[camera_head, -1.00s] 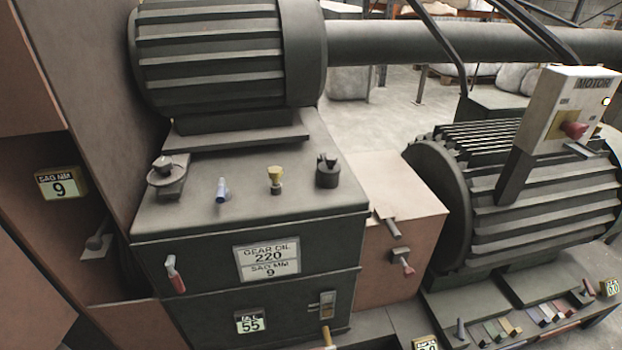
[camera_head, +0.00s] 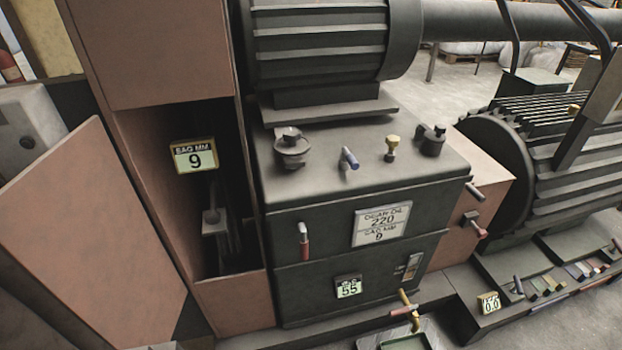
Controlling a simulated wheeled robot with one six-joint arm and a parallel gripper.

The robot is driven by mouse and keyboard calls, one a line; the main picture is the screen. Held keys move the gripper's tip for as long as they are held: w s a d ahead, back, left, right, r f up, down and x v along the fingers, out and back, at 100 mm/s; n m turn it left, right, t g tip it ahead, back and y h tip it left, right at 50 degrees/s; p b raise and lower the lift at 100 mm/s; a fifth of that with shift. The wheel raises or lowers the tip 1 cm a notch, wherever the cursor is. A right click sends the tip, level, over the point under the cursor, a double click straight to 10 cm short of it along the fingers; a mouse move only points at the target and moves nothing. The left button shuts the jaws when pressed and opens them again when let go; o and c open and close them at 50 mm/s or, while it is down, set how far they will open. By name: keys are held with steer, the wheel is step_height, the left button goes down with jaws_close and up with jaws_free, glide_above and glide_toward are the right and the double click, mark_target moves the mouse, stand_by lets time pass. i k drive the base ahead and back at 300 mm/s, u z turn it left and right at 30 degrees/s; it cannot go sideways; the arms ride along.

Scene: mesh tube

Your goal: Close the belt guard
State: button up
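The belt guard (camera_head: 145,50) is a tall reddish-brown housing at the left. A flat reddish-brown panel (camera_head: 95,235), which looks like the guard's door, stands swung out to the left of the opening. The opening is uncovered. The panel's lower end runs toward the picture's bottom edge. My gripper is not in view.
A dark gearbox (camera_head: 350,250) with red, blue and yellow handles stands right of the guard. A tray (camera_head: 405,340) sits on the floor below the yellow tap. A ribbed motor (camera_head: 590,180) is at the right. A grey block (camera_head: 35,130) stands behind the panel.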

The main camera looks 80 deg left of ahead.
mark_target(74, 220)
steer(key=k, duration=0.85)
steer(key=u, duration=2.15)
steer(key=k, duration=1.3)
steer(key=u, duration=0.2)
steer(key=i, duration=0.9)
steer(key=u, duration=0.2)
